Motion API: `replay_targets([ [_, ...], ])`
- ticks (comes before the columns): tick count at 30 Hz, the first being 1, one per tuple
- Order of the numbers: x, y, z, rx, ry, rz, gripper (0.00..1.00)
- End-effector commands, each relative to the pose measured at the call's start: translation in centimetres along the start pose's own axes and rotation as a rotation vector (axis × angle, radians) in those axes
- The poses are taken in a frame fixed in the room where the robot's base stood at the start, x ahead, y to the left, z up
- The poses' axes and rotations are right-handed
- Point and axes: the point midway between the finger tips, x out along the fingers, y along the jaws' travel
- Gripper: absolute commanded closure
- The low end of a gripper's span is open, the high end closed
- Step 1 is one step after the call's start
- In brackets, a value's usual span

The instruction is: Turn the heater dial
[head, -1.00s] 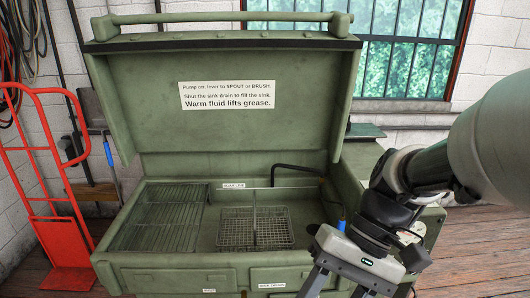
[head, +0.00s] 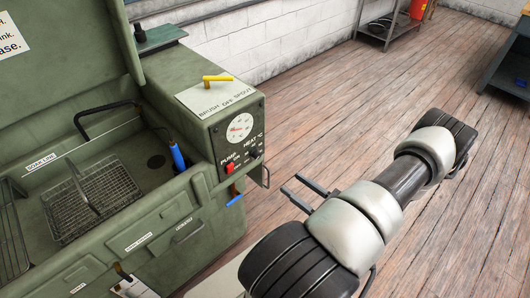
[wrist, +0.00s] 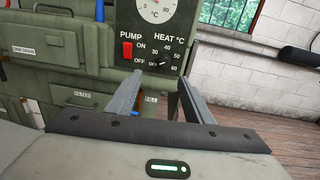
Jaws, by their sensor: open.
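The heater dial (wrist: 164,61) is a small dark knob under the HEAT °C label, ringed by OFF, 40, 50 and 60 marks. Its pointer is too small to read surely. In the head view the dial (head: 252,153) is on the black panel at the washer's right end. My gripper (head: 291,184) is open and empty, to the right of the panel and apart from it. In the wrist view its two fingers (wrist: 160,80) point at the panel, with the dial just beyond and between the tips.
A red pump switch (wrist: 127,52) sits left of the dial, and a round gauge (head: 240,127) above it. A yellow lever (head: 217,79) is on top of the housing.

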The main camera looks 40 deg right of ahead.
Motion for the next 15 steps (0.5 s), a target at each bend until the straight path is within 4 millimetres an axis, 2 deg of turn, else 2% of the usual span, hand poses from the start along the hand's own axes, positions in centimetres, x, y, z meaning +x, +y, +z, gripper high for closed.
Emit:
replay_targets([
  [2, -0.4, -0.2, -0.8, 0.023, -0.002, -0.042, 0.53],
  [5, 0.1, -0.4, -1.0, 0.029, -0.003, -0.055, 0.53],
  [8, 1.6, -0.4, -1.0, 0.028, -0.003, -0.052, 0.53],
  [15, 6.7, -0.6, -0.9, 0.027, -0.003, -0.048, 0.53],
])
